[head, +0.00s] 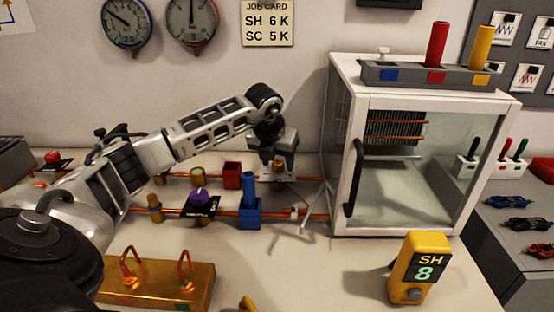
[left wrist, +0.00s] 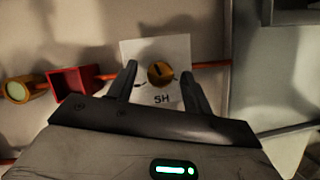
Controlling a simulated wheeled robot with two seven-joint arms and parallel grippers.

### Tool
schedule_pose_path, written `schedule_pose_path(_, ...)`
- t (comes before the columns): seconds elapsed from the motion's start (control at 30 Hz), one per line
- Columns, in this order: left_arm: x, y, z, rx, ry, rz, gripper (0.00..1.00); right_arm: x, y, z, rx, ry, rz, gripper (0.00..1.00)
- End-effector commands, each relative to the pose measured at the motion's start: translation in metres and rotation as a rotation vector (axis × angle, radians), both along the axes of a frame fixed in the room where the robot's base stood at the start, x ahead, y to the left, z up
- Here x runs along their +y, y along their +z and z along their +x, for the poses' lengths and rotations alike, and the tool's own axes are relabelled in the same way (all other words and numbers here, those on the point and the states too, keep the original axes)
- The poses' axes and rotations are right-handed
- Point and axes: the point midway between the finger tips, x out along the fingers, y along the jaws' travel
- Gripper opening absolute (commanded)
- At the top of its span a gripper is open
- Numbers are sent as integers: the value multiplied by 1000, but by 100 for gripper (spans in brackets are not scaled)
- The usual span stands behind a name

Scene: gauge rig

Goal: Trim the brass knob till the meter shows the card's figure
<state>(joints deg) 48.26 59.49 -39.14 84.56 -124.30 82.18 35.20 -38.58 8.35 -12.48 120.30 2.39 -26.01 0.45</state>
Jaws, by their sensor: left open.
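In the head view my left gripper (head: 277,160) is over the pipe left of the glass-doored cabinet and largely hides the knob. The yellow meter (head: 420,268) stands on the bench at the front right and shows SH 8. The job card (head: 267,22) on the wall reads SH 6 K, SC 5 K. My right gripper is out of view.
A red open box (head: 232,175), a blue holder (head: 250,212) and a purple knob (head: 198,197) stand left of my gripper. The cabinet (head: 420,140) is close on the right. A brass block (head: 195,285) lies at the front left. Bench between block and meter is mostly clear.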

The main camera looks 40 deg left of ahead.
Motion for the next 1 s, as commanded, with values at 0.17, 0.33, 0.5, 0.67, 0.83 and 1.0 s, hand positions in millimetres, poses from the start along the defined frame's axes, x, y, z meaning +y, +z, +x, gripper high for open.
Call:
schedule_pose_path(0.17, 0, 0, 0, 0, 0, 0, 45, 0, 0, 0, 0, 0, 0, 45)
schedule_pose_path(0.33, 0, 0, 0, 0, 0, 0, 5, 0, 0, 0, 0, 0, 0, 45)
schedule_pose_path(0.5, 0, 0, 0, 0, 4, -1, 5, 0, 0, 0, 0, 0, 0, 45)
schedule_pose_path(0.67, -1, 1, 0, -1, 39, -2, 6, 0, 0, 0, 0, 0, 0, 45)
schedule_pose_path(0.83, -2, 1, 1, -2, 128, -2, 6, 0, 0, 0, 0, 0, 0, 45)
schedule_pose_path(1.0, -3, 1, 2, -1, 258, 0, 6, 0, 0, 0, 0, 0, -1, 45)
